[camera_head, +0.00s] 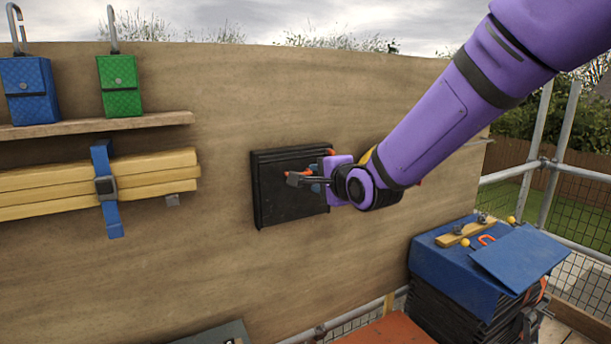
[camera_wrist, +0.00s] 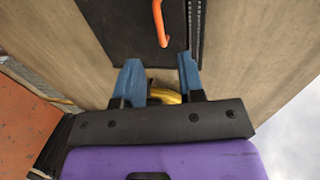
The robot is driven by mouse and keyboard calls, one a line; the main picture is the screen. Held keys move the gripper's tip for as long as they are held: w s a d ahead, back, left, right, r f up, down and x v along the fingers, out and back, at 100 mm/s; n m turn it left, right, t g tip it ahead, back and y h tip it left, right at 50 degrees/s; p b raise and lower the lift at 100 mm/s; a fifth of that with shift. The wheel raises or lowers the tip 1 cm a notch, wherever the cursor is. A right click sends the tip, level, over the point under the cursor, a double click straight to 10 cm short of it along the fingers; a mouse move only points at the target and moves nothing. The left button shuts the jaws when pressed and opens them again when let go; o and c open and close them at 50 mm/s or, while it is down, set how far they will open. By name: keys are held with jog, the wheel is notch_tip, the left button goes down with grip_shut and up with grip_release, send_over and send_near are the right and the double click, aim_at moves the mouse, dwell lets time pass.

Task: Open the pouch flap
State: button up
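A flat black pouch (camera_head: 268,192) is fixed to the upright wooden board. Its dark face (camera_wrist: 120,22) fills the upper middle of the wrist view, with a ribbed, zip-like strip (camera_wrist: 195,28) along one edge. An orange hooked pull (camera_wrist: 160,22) stands out on that face; orange parts (camera_head: 298,174) also show in the head view. My gripper (camera_head: 312,183) is at the pouch's right part and hides some of it. In the wrist view its blue fingers (camera_wrist: 159,72) are apart, with the pull's end just beyond and between their tips. I cannot tell whether anything touches.
A blue pouch (camera_head: 28,92) and a green pouch (camera_head: 120,88) stand on a shelf (camera_head: 95,125) at left, above strapped yellow boards (camera_head: 150,175). A blue-covered stack (camera_head: 440,258) stands at lower right beside scaffold rails (camera_head: 550,165). The board below the black pouch is clear.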

aim_at(299, 192)
jog(key=x, duration=0.7)
jog(key=shift+w, duration=0.3)
jog(key=shift+a, duration=0.1)
grip_shut()
